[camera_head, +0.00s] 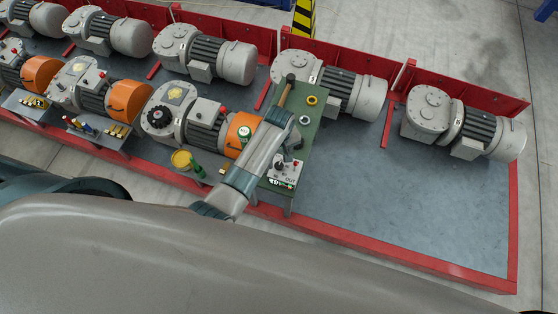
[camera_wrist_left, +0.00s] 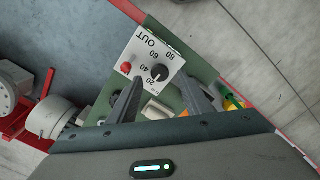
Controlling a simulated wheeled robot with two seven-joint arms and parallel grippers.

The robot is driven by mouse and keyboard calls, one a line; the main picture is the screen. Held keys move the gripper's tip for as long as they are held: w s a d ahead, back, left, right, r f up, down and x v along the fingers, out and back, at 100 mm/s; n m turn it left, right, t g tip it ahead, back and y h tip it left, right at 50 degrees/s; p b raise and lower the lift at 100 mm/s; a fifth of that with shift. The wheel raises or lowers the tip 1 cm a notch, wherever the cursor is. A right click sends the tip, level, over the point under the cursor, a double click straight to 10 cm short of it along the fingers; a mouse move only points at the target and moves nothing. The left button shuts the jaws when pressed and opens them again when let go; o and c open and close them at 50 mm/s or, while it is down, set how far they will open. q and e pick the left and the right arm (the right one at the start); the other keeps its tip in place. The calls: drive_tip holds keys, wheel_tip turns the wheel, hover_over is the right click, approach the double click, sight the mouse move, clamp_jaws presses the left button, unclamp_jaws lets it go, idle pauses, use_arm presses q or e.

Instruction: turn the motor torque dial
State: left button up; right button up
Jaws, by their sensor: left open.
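The motor torque dial is a round black knob (camera_wrist_left: 159,73) on a white panel (camera_wrist_left: 150,50) marked 20, 40, 60, 80 and OUT, with a red button (camera_wrist_left: 126,68) beside it. In the head view the white panel (camera_head: 286,174) lies at the near end of a narrow green table. My left gripper (camera_head: 287,157) hangs over that end of the table, partly hidden by its own wrist. In the left wrist view the gripper (camera_wrist_left: 158,82) is open, its two dark fingers pointing toward the knob with nothing between them. I cannot tell whether the fingers touch it.
The green table (camera_head: 312,133) also bears a hammer-like tool (camera_head: 286,93) and yellow rings (camera_head: 312,100). An orange-banded motor (camera_head: 205,122) and a green bottle (camera_head: 197,169) stand to the left. Grey motors line the red rail behind. The grey floor plate (camera_head: 400,210) to the right is clear.

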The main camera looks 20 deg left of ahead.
sight(279, 165)
use_arm(q)
drive_tip(key=shift+f, duration=1.6)
drive_tip(key=c, duration=1.1)
